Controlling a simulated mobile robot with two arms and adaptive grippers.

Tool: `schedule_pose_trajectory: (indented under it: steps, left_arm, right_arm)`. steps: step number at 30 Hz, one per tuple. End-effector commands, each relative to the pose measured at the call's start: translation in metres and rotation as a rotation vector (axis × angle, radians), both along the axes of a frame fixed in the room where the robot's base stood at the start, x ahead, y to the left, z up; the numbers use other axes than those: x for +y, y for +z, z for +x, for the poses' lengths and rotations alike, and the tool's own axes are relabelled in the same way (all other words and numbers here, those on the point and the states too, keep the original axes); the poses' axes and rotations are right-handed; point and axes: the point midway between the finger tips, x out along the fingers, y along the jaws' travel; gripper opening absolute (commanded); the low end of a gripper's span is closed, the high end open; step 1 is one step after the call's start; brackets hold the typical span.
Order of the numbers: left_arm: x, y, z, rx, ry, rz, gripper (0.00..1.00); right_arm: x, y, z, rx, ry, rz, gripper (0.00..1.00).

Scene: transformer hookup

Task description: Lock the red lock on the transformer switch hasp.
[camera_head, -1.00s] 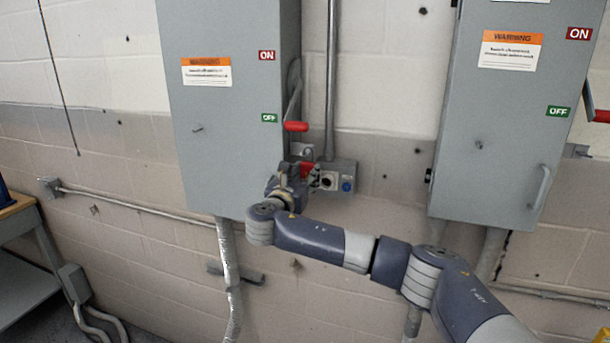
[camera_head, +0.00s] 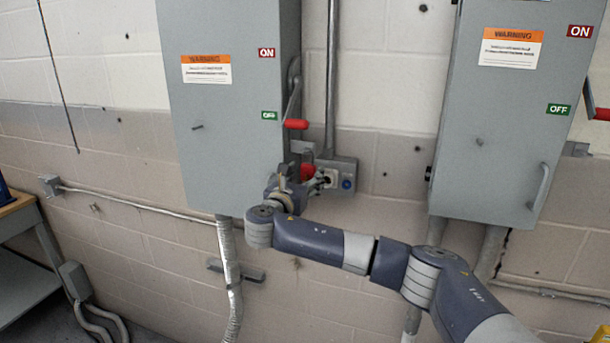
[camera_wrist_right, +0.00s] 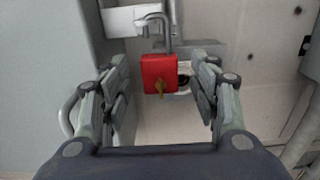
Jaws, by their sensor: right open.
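The red lock (camera_head: 307,172) hangs at the right side of the left grey switch box (camera_head: 230,130), below the red-tipped switch handle (camera_head: 296,124). In the right wrist view the red lock (camera_wrist_right: 159,72) hangs upright, with a brass key in its lower front. Its metal shackle (camera_wrist_right: 168,30) hooks over by the grey hasp plate (camera_wrist_right: 130,20); its left leg appears to end above the lock body. My right gripper (camera_wrist_right: 160,88) is open, its fingers on either side of the lock with gaps. It also shows in the head view (camera_head: 308,183). My left gripper is out of view.
A small outlet box (camera_head: 340,175) and vertical conduit (camera_head: 331,80) stand just right of the lock. A second grey switch box (camera_head: 495,130) is on the right. A workbench (camera_head: 20,235) is at far left.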

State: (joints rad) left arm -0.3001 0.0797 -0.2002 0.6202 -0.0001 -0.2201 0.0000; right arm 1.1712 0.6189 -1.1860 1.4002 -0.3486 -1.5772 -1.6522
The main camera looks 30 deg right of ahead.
Motion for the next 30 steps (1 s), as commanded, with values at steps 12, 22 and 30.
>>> schedule_pose_trajectory:
  steps: [12, 22, 30]
  left_arm:
    - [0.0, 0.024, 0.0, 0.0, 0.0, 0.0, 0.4]
    - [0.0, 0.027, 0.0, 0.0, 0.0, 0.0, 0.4]
    - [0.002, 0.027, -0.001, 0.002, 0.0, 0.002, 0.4]
  right_arm:
    - [0.027, 0.002, -0.022, 0.002, 0.003, 0.001, 0.56]
    - [0.034, 0.0, -0.029, 0.0, 0.001, 0.0, 0.56]
    - [0.038, 0.0, -0.032, 0.001, 0.002, 0.001, 0.56]
